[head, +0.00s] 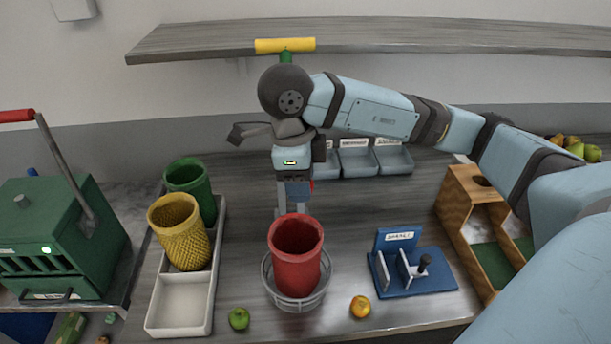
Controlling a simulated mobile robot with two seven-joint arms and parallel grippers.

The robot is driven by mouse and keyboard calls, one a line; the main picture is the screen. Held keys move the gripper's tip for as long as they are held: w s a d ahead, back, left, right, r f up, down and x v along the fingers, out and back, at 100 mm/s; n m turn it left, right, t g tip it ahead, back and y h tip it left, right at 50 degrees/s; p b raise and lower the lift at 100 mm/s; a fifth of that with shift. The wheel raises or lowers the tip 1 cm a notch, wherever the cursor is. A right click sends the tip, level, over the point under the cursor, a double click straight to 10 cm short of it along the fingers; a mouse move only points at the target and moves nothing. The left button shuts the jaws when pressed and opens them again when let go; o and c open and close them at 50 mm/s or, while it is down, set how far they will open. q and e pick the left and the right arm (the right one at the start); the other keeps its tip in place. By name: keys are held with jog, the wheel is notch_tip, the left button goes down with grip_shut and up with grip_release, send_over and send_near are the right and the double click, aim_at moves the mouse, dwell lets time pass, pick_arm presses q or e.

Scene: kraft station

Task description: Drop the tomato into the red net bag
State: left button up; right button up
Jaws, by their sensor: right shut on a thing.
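The red net bag (297,262) stands upright with its mouth open in a round wire holder (268,285) at the middle of the table. My right gripper (292,211) points straight down just behind the bag's far rim. Its fingers are a small gap apart, and their tips are hidden by the bag. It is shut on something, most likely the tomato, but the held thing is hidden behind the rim. No tomato shows clearly elsewhere. My left gripper is not in view.
A white tray (180,308) left of the bag holds a yellow bag (178,232) and a green bag (188,182). A green fruit (238,318) and a yellow-red fruit (360,306) lie in front. A blue stand (420,278) and wooden box (459,200) are right.

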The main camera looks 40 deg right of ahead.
jog(key=shift+a+f+b, duration=0.1)
jog(key=shift+f+b, duration=0.25)
jog(key=shift+f, duration=0.2)
notch_tip(320, 180, down, 5)
jog(key=b, duration=0.3)
jog(key=shift+r, duration=0.1)
jog(key=o, duration=1)
jog(key=shift+c, duration=0.2)
jog(key=r, duration=0.8)
jog(key=w+a+r+p, duration=0.1)
jog(key=r, duration=0.3)
jog(key=shift+s+f, duration=0.1)
